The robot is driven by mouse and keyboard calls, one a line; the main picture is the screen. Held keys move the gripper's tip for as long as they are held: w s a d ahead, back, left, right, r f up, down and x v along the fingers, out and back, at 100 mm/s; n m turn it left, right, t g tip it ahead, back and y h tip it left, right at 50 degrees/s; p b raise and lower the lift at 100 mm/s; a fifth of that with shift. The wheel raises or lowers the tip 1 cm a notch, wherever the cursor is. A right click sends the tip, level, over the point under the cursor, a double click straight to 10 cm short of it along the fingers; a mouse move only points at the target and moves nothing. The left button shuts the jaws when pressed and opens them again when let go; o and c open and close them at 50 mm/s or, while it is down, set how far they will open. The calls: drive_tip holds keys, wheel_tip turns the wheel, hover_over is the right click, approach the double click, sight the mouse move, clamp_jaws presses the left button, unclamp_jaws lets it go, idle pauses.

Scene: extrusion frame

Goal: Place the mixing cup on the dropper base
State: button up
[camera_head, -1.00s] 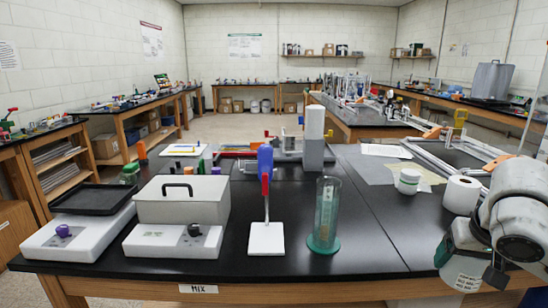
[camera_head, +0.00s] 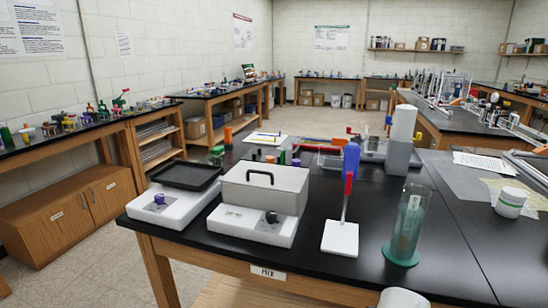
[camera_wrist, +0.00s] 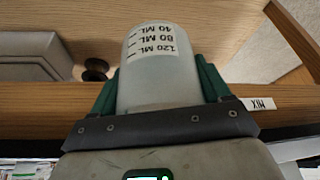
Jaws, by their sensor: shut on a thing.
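The mixing cup (camera_wrist: 163,92) is a translucent white cup with 40, 80 and 120 ML marks. It is in the wrist view, between the green fingers of my gripper (camera_wrist: 160,78), which is shut on it. Behind it are the wooden edge of the bench and a label reading MIX upside down. I cannot tell for sure which thing is the dropper base. The side bench at far left in the head view carries several small coloured bottles and stands (camera_head: 95,112).
The black-topped bench (camera_head: 330,268) holds a grey box on a white device (camera_head: 262,190), a black tray (camera_head: 187,175), a white stand with a red and blue handle (camera_head: 341,238) and a green-based cylinder (camera_head: 403,250). Floor shows between this bench and the wooden cabinet (camera_head: 80,210) at left.

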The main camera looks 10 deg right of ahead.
drive_tip(key=a+f+n+y, duration=0.1)
drive_tip(key=a+f+n, duration=0.3)
drive_tip(key=a, duration=0.5)
drive_tip(key=s+f+m, duration=0.1)
drive_tip(key=s+f, duration=0.3)
drive_tip(key=f, duration=0.3)
drive_tip(key=shift+s+a+f, duration=0.15)
drive_tip(key=shift+s+a, duration=0.25)
drive_tip(key=shift+d, duration=0.1)
